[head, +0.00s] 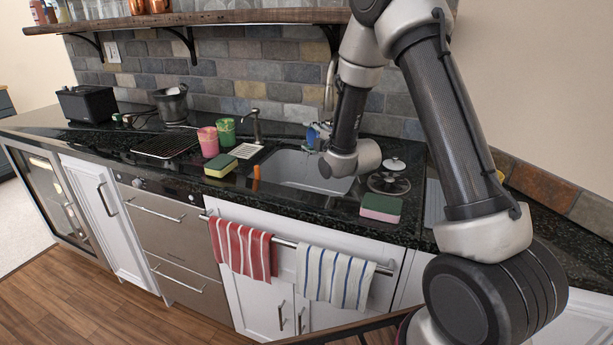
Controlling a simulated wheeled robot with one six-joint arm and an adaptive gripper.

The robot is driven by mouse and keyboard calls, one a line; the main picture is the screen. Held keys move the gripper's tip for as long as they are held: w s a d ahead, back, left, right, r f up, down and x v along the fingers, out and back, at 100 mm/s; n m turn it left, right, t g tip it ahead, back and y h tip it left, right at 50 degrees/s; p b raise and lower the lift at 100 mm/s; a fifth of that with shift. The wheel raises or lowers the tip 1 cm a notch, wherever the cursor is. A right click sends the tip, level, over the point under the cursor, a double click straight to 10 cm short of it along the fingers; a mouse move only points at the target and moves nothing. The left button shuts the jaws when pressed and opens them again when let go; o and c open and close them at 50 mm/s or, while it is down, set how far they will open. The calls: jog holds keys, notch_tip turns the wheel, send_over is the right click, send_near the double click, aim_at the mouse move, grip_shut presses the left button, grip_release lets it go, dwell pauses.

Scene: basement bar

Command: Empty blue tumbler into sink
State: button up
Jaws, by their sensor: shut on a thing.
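The sink (277,168) is a grey basin set into the black counter, with a tap (256,127) at its back left. My arm reaches over the right part of the sink. My gripper (321,130) is at the sink's back, largely hidden behind my own wrist. The blue tumbler (311,137) shows as a small blue patch at the gripper, which is shut on it. It appears to be above the back of the sink. Its tilt and its contents are too small and hidden to tell.
A pink cup (208,142) and a green cup (225,131) stand left of the sink. A green-yellow sponge (220,165) and an orange object (256,178) lie near its left edge. A green-pink sponge (381,207) and a metal strainer (389,182) are at the right. A shelf (230,17) hangs above.

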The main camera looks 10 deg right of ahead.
jog(key=shift+d+n, duration=0.1)
jog(key=shift+n, duration=0.2)
jog(key=shift+r+n, duration=0.1)
jog(key=shift+n, duration=0.5)
dwell(0.4)
jog(key=shift+s+a, duration=0.1)
jog(key=shift+a, duration=0.1)
jog(key=shift+s+a+n+h+p, duration=0.1)
jog(key=shift+a+n+h+p, duration=0.2)
jog(key=shift+n, duration=0.7)
jog(key=shift+s+a+n+h+p, duration=0.1)
jog(key=shift+a+n+h+p, duration=0.15)
jog(key=shift+n, duration=0.75)
jog(key=n, duration=0.1)
jog(key=a+n, duration=0.1)
jog(key=n, duration=0.1)
jog(key=f+n+t, duration=0.1)
jog(key=n, duration=0.1)
jog(key=shift+s+a+h, duration=0.15)
jog(key=shift+a+h, duration=0.05)
jog(key=shift+h, duration=0.15)
